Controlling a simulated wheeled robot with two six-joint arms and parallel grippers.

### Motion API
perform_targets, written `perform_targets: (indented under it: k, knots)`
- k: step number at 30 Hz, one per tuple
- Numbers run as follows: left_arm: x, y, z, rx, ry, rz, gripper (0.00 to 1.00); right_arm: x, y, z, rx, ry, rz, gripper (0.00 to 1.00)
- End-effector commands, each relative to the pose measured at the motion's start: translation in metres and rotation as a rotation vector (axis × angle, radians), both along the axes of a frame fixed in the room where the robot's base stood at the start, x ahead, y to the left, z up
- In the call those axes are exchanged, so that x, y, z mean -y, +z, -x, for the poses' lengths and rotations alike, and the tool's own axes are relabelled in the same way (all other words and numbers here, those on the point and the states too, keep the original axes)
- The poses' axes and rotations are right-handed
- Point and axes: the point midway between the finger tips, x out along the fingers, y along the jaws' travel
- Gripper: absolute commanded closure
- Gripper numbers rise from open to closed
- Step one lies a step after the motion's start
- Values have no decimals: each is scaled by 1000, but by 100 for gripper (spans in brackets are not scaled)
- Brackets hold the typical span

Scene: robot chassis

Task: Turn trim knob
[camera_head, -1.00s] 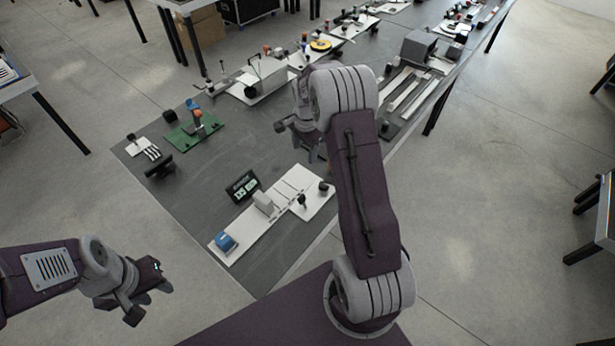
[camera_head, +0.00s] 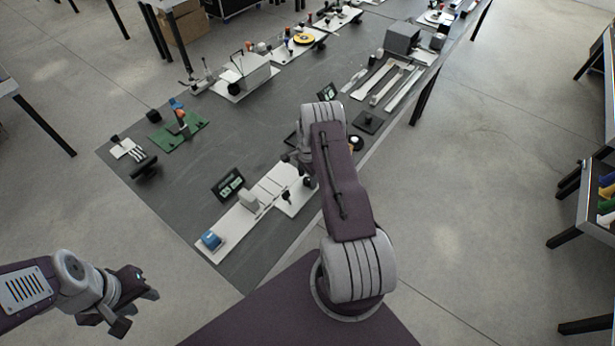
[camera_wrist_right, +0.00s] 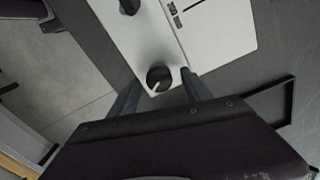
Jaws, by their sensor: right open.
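A round black knob with a white pointer mark (camera_wrist_right: 159,78) sits near the edge of a white panel (camera_wrist_right: 215,35). My right gripper (camera_wrist_right: 160,80) is open, with one finger on each side of this knob in the right wrist view. I cannot tell whether either finger touches it. In the head view the white panel (camera_head: 222,236) lies on the dark table, and my right gripper is mostly hidden behind my own arm. A second black knob (camera_wrist_right: 130,6) is at the top of the wrist view. My left gripper (camera_head: 135,308) is at the lower left, away from the table.
The panel also carries a blue part (camera_head: 211,240) and a white block (camera_head: 248,199). A small display (camera_head: 228,185) stands behind it. A green board (camera_head: 180,130) and a black square base (camera_head: 367,122) are farther off.

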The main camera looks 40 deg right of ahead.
Motion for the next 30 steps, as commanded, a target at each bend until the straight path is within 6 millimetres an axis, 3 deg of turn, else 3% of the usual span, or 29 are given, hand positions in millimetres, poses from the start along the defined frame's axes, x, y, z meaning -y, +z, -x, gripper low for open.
perform_targets:
  k: [9,11,15,16,30]
  knots:
    - [0,1,0,0,0,0,64,0,-7,0,1,0,0,43]
    - [0,1,0,0,0,0,64,0,-7,0,1,0,0,57]
    - [0,1,0,0,0,0,64,0,-6,0,1,0,0,96]
    - [0,1,0,0,0,0,64,0,-6,0,0,0,0,100]
    - [0,-15,0,0,0,0,64,-1,-9,0,1,137,0,100]
